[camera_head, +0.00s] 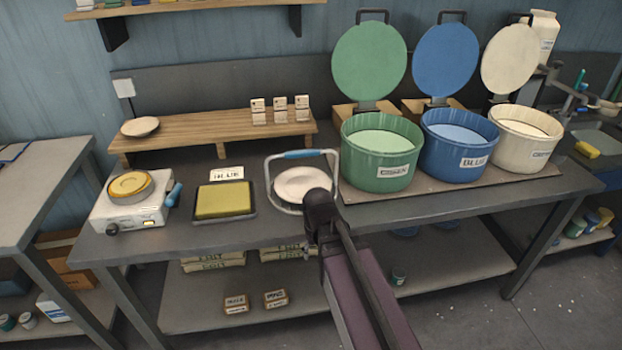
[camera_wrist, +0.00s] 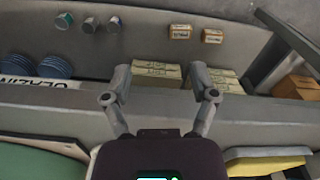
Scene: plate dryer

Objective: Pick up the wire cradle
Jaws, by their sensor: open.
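The wire cradle (camera_head: 305,154) stands on the bench in the head view. It is a pale wire frame with a blue grip along its top. A round white plate (camera_head: 301,182) shows within the frame; whether it rests on the wire I cannot tell. My gripper (camera_head: 308,252) is in front of the bench edge, below and to the right of the cradle, and points downward. My dark wrist hides the cradle's lower right part. In the wrist view, my gripper (camera_wrist: 160,97) is open, with its fingers wide apart and nothing between them. I cannot make out the cradle there.
A yellow pad in a dark tray (camera_head: 222,218) and a white hotplate (camera_head: 132,212) stand left of the cradle. A green pot (camera_head: 378,165) stands close right, followed by blue (camera_head: 458,147) and cream (camera_head: 524,138) pots with raised lids. A wooden riser (camera_head: 193,133) is behind.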

